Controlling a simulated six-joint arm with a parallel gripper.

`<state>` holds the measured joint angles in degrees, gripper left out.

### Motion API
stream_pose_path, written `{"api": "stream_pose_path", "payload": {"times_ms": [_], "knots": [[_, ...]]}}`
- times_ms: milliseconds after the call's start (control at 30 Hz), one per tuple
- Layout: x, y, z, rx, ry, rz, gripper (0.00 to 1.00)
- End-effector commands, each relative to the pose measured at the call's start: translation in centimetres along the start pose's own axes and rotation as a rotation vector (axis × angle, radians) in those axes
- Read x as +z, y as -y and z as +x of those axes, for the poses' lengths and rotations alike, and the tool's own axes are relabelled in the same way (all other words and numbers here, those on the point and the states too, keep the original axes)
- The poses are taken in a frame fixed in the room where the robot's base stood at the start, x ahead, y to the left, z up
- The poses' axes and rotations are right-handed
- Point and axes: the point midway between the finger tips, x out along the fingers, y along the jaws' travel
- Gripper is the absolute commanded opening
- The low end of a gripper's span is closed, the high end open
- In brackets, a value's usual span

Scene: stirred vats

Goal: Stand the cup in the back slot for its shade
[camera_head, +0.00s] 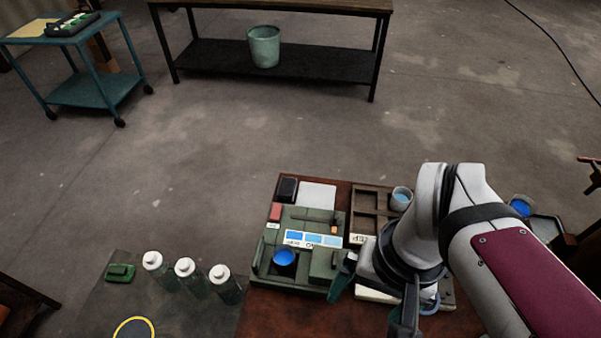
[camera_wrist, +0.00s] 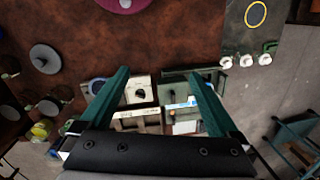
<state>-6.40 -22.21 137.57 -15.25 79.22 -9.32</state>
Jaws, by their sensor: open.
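A cup of pale blue liquid (camera_head: 401,198) stands at the right edge of a brown wooden rack (camera_head: 357,199) with slots. Another cup, of deeper blue (camera_head: 521,207), stands further right beyond my arm. The green station (camera_head: 300,218) has a strip of blue shade swatches (camera_head: 312,239) and a round opening with deep blue liquid (camera_head: 284,257). My gripper (camera_head: 372,312) is open and empty at the station's front right. In the wrist view my gripper (camera_wrist: 160,72) points over a pale box with a black knob (camera_wrist: 139,91). My arm hides part of the rack's right side.
Several white-capped bottles (camera_head: 185,268) stand left of the station on a dark mat with a yellow ring (camera_head: 134,328). A blue-rimmed round thing (camera_head: 430,303) is beside my gripper, partly hidden. A dark tray (camera_head: 546,228) lies at the right.

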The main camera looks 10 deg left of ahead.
Motion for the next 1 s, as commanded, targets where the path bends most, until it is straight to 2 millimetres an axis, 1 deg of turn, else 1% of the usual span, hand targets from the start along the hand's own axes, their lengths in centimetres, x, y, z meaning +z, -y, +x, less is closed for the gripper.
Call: {"api": "stream_pose_path", "payload": {"times_ms": [33,67,100,167,200,300,367,400,467,600,700,800,867,1000], "knots": [[-2.5,2.1,-0.3,0.036,0.022,-0.204,0.96],[-4.0,3.6,-0.4,0.059,0.031,-0.348,0.96],[-5.9,6.0,-0.1,0.090,0.045,-0.539,0.96],[-8.2,9.6,0.8,0.131,0.065,-0.800,0.96],[-9.3,11.9,1.6,0.154,0.078,-0.950,0.96],[-10.7,16.2,3.6,0.197,0.102,-1.222,0.96],[-10.9,17.5,4.4,0.209,0.110,-1.305,0.96],[-11.0,17.9,5.0,0.214,0.114,-1.334,0.96],[-11.1,17.7,6.2,0.216,0.117,-1.348,0.96],[-11.2,16.7,10.2,0.215,0.119,-1.342,0.96],[-11.4,16.1,12.7,0.214,0.117,-1.341,0.96],[-11.5,15.8,14.2,0.214,0.114,-1.340,0.96],[-11.5,15.7,14.8,0.214,0.114,-1.339,0.96],[-11.8,15.5,17.6,0.213,0.117,-1.338,0.96]]}}
